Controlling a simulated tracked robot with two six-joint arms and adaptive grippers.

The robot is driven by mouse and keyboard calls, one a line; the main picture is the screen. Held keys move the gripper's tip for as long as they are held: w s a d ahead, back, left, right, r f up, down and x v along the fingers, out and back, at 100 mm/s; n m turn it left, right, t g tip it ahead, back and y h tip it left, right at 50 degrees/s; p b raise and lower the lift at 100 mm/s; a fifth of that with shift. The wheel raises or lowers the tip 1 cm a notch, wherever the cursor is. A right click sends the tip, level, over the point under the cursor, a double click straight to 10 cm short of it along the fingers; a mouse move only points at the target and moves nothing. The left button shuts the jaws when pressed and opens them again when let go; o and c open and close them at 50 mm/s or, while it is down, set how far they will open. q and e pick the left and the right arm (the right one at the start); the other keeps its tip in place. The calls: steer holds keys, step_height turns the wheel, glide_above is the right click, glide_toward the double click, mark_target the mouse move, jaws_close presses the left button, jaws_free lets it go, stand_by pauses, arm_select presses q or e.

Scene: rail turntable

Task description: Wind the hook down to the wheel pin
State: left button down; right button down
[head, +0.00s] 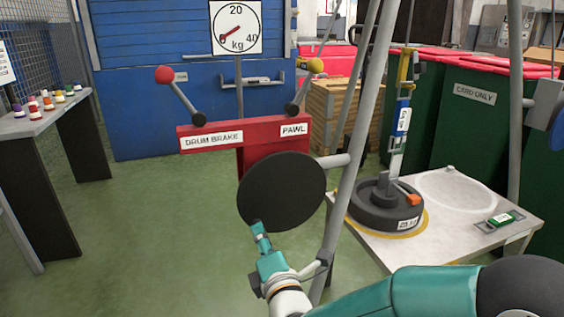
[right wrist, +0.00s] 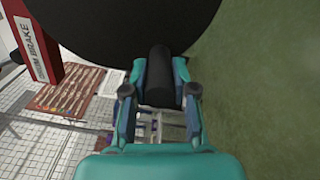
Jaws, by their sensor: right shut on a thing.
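My right gripper (head: 260,232) is shut on the crank handle of the black winch disc (head: 282,190). In the right wrist view the fingers (right wrist: 158,95) sit on both sides of the black handle (right wrist: 158,75). A yellow hook piece (head: 406,68) hangs at the right, with a blue and white labelled part (head: 402,120) and a grey strip below it. The dark wheel (head: 388,212) lies on a pale platform, with a grey pin (head: 384,184) standing at its middle. I cannot tell whether the hanging parts touch the pin. My left gripper is not in view.
The red winch housing carries a drum brake lever (head: 180,95) with a red knob and a pawl lever (head: 305,85) with a yellow knob. A dial scale (head: 236,27) is above. Grey frame legs (head: 355,150) stand between the disc and the platform (head: 470,235).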

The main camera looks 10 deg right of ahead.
steer(key=shift+d+f, duration=0.1)
steer(key=shift+f, duration=0.05)
steer(key=shift+d+f+n, duration=0.65)
steer(key=shift+d+n, duration=0.1)
steer(key=shift+n, duration=0.35)
steer(key=shift+d+f, duration=0.1)
steer(key=shift+w+d+f+n, duration=0.15)
steer(key=shift+d+n, duration=0.15)
steer(key=shift+n, duration=0.3)
steer(key=shift+d+f+n, duration=0.25)
steer(key=shift+d+n, duration=0.15)
steer(key=shift+n, duration=0.2)
steer(key=shift+d+f+n, duration=0.25)
steer(key=shift+d+n, duration=0.6)
steer(key=shift+n, duration=0.35)
steer(key=shift+d, duration=0.15)
